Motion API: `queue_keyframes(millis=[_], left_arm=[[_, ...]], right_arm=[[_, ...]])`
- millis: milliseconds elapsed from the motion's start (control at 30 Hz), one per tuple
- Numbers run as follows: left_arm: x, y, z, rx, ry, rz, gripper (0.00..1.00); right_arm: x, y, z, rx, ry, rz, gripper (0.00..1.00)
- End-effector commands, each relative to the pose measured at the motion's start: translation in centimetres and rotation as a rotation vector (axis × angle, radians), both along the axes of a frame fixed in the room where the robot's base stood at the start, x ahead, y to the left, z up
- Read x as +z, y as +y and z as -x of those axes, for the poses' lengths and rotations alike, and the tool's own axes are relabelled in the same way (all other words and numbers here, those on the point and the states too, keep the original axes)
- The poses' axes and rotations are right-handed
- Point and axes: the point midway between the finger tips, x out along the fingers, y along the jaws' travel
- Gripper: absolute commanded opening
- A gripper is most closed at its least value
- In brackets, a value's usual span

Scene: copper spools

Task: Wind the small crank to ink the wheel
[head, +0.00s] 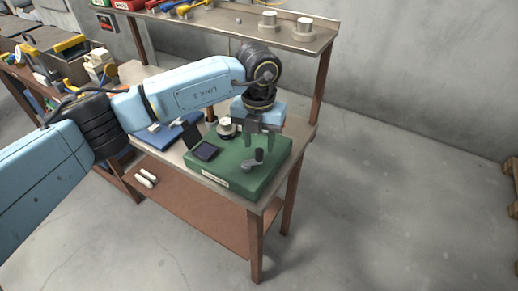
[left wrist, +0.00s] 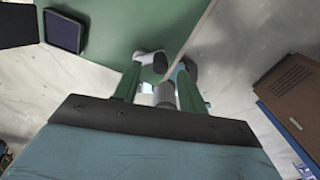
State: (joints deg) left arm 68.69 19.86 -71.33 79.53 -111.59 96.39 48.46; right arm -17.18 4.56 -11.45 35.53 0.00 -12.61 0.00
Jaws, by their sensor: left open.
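A green box (head: 228,170) stands on the workbench, with a small grey crank (head: 248,166) that has a dark upright knob (head: 259,155) near its front right corner. A pale round wheel (head: 226,126) on a dark base sits toward the back of the box. In the left wrist view, the crank (left wrist: 148,57) shows near the open fingertips (left wrist: 160,70). I cannot tell whether they touch it. My right gripper is not in view.
A dark square pad with a raised lid (head: 204,151) sits on the box's left part. A blue item (head: 153,137) lies on the bench to the left. A raised shelf (head: 240,28) with pale spools (head: 304,28) runs behind.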

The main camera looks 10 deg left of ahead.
Motion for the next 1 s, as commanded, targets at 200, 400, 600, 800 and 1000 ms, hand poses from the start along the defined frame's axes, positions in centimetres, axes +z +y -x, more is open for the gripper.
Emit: queue_keyframes(millis=[200, 400, 600, 800, 1000], left_arm=[[5.2, 0.0, -0.1, 0.000, -0.006, 0.001, 0.41], [8.3, 0.0, 0.0, 0.001, -0.003, 0.001, 0.41], [9.4, 0.0, 0.0, 0.001, -0.002, 0.000, 0.41], [9.4, 0.0, 0.0, 0.000, -0.001, 0.000, 0.41], [8.5, -1.6, 0.7, -0.035, 0.015, 0.074, 0.41]], right_arm=[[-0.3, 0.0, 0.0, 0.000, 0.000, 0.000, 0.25], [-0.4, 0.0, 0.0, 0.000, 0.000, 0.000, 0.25], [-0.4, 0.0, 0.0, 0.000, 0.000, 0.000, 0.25], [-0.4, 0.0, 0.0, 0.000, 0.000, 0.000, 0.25], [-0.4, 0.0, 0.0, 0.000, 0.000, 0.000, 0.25]])
